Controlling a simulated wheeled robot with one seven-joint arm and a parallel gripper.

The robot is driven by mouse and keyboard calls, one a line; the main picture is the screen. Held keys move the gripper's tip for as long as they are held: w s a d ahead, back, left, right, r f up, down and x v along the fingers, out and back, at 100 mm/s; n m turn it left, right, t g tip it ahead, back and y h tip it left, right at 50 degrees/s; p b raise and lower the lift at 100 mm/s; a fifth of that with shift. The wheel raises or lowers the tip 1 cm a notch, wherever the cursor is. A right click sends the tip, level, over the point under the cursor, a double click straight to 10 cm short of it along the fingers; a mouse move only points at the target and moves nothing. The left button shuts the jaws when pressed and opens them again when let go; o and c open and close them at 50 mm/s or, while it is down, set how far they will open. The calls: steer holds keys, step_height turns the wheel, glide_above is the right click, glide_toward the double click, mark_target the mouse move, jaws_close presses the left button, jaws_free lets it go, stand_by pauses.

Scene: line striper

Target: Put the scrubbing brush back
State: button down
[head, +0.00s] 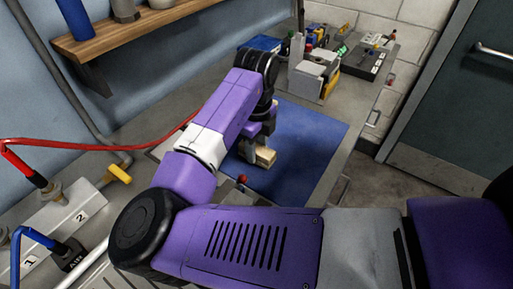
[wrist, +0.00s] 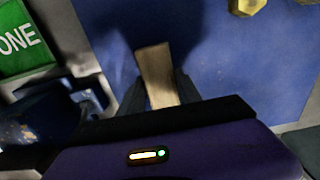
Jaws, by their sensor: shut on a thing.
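The scrubbing brush appears as a pale wooden piece (head: 265,156) at my gripper (head: 256,150), over the blue mat (head: 318,132) on the bench. In the wrist view the wooden piece (wrist: 155,68) sits between the two dark fingers of my gripper (wrist: 158,92), which is shut on it. Its bristles are not visible. Dark shadows fall on the mat on both sides of it. I cannot tell whether the brush touches the mat or is held just above it.
A grey and yellow device (head: 314,78) and a dark tray (head: 366,62) stand at the back of the bench. A wooden shelf (head: 130,34) is on the left wall. A red hose (head: 75,147) runs on the left. A brass-coloured part (wrist: 247,6) lies on the mat's far side.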

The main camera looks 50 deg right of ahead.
mark_target(257, 147)
steer(key=shift+f, duration=0.2)
steer(key=c, duration=0.8)
jaws_free()
steer(key=shift+c, duration=0.2)
step_height(257, 147, up, 12)
steer(key=shift+b, duration=0.45)
steer(key=shift+r, duration=0.1)
